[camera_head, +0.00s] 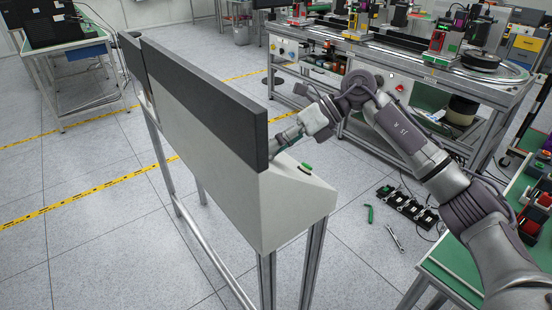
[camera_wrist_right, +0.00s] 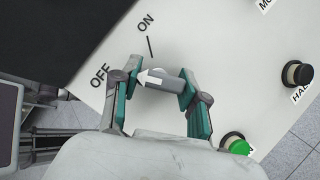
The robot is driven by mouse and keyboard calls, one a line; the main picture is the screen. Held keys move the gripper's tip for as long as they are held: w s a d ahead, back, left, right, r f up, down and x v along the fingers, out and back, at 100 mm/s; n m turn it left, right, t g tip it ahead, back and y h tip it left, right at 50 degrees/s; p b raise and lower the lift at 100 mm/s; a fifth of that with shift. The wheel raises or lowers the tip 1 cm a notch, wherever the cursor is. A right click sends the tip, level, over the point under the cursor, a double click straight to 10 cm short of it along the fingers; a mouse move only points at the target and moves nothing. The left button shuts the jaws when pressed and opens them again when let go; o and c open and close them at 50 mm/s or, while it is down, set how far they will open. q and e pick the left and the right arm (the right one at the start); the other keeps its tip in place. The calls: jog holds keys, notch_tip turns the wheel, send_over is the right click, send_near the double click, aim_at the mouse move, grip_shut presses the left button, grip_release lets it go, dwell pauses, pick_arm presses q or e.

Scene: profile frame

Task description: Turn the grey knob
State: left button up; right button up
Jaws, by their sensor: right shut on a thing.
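The grey knob (camera_wrist_right: 158,82) is on the sloping white panel (camera_wrist_right: 115,50) in the right wrist view. Its white arrow points left, toward the word OFF; the word ON stands above it beside a short black line. My right gripper (camera_wrist_right: 160,88) has its teal fingers around the knob, one on each side, shut on it. In the head view my right gripper (camera_head: 282,140) reaches the panel behind the dark screen's right end. The knob cannot be made out there. My left gripper is not in view.
The dark screen (camera_head: 205,90) rises along the console's back. A green-topped table (camera_head: 450,265) stands at right, with a tool bench (camera_head: 400,60) behind. Tools lie on the floor.

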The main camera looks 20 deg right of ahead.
jog(key=shift+n+g+y+b, duration=0.3)
jog(key=shift+n+b, duration=0.5)
jog(key=shift+n, duration=0.2)
jog(key=o, duration=1.1)
jog(key=shift+o, duration=0.2)
jog(key=w+v, duration=0.1)
jog(key=v, duration=1.1)
jog(key=shift+s, duration=0.45)
